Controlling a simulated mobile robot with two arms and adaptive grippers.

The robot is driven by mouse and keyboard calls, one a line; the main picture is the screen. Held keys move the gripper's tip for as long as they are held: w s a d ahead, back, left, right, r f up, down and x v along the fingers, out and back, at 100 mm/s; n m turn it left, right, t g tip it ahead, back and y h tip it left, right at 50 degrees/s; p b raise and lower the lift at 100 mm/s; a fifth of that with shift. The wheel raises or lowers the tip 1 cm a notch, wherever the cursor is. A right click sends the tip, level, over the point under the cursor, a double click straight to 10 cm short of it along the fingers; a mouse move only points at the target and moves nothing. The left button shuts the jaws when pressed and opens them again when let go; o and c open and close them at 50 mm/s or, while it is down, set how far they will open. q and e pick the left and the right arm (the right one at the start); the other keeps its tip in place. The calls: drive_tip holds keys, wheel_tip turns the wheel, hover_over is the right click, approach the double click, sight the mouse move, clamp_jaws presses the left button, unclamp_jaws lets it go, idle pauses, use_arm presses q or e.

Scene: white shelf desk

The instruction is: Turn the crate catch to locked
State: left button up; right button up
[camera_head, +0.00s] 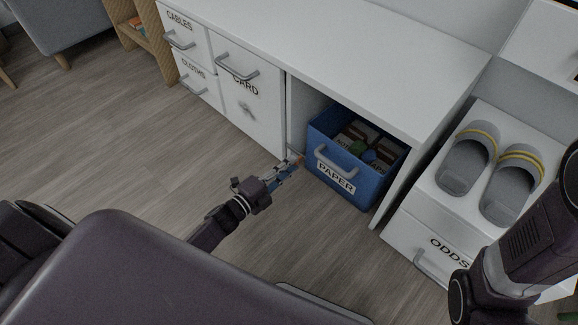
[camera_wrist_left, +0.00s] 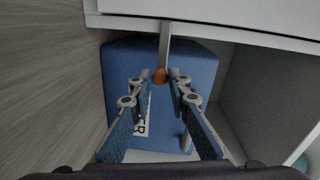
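The blue crate (camera_head: 345,188) labelled PAPER sits in the open bay under the white desk, its handle facing out. The wrist view also shows the crate (camera_wrist_left: 120,70). The catch is a grey bar (camera_wrist_left: 165,42) with an orange-brown knob (camera_wrist_left: 160,76); the bar runs from the white panel edge across part of the crate's front. The knob also shows in the head view (camera_head: 300,160). My left gripper (camera_head: 290,166) is at the catch, fingers apart on either side of the knob; I see no clear grip. My right gripper is out of view.
White drawers labelled CABLES (camera_head: 181,28), CLOTHS (camera_head: 195,78) and CARD (camera_head: 245,95) stand left of the bay. Grey slippers (camera_head: 468,160) rest on the ODDS unit (camera_head: 415,225) at right. My right arm is near it. Floor (camera_head: 120,140) left of my gripper is clear.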

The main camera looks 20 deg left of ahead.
use_arm(q)
drive_tip(key=o, duration=0.4)
drive_tip(key=shift+c, duration=0.2)
drive_tip(key=v, duration=1.2)
